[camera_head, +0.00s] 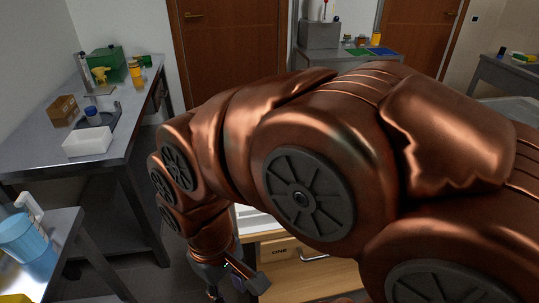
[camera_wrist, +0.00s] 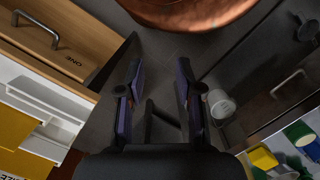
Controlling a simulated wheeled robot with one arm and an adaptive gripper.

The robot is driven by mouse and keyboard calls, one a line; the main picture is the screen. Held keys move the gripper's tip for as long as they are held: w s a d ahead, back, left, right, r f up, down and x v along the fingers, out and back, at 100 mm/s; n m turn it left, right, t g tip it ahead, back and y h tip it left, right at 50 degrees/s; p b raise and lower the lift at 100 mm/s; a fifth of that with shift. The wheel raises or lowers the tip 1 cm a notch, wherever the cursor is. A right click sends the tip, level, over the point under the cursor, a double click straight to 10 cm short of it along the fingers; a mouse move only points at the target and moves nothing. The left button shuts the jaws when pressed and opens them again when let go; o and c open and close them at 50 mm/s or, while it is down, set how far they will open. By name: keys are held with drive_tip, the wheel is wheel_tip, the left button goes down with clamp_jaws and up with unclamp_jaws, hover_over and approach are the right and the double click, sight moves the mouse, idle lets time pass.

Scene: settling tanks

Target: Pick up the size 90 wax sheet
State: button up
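My gripper (camera_wrist: 160,82) is open and empty in the wrist view, its two dark fingers apart above the grey floor. In the head view my gripper (camera_head: 238,282) hangs low near the bottom edge, below my copper arm. No sheet clearly marked 90 can be made out. In the wrist view, yellow flat pieces (camera_wrist: 13,125) lie in a white divided tray (camera_wrist: 62,101) at the left, away from the fingers. A label at the lower left corner is cut off and upside down. My arm hides much of the middle of the head view.
A wooden drawer front marked ONE (camera_wrist: 75,62) with a metal handle is left of the fingers; it also shows in the head view (camera_head: 279,251). A white cup-like object (camera_wrist: 221,104) is to the right. A metal table (camera_head: 115,128) holds bottles and boxes. Doors stand behind.

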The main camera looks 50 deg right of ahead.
drive_tip(key=w+d+r+n+t+y, duration=0.1)
drive_tip(key=w+d+r+n, duration=0.3)
drive_tip(key=w, duration=0.5)
drive_tip(key=w+d+r+n+t, duration=0.1)
drive_tip(key=w+d+r+n, duration=0.2)
drive_tip(key=w+d+r, duration=0.35)
drive_tip(key=w+d+n, duration=0.1)
drive_tip(key=w+d, duration=0.1)
drive_tip(key=d, duration=0.5)
drive_tip(key=w+d+n, duration=0.1)
drive_tip(key=w+d, duration=0.1)
drive_tip(key=d, duration=0.5)
drive_tip(key=w+d+r, duration=0.1)
drive_tip(key=w+d, duration=0.2)
drive_tip(key=d, duration=0.5)
drive_tip(key=shift+d+n+t, duration=0.1)
drive_tip(key=shift+n+t, duration=0.2)
drive_tip(key=shift+n, duration=0.1)
drive_tip(key=shift+s+d+f, duration=0.1)
drive_tip(key=shift+d+f, duration=0.15)
drive_tip(key=shift+d, duration=0.05)
drive_tip(key=shift+w+a+f+p, duration=0.15)
drive_tip(key=shift+f+p, duration=0.6)
drive_tip(key=shift+f, duration=1.1)
drive_tip(key=shift+w+a+f+p, duration=0.15)
drive_tip(key=shift+f+p, duration=0.55)
drive_tip(key=shift+f, duration=1.15)
clamp_jaws()
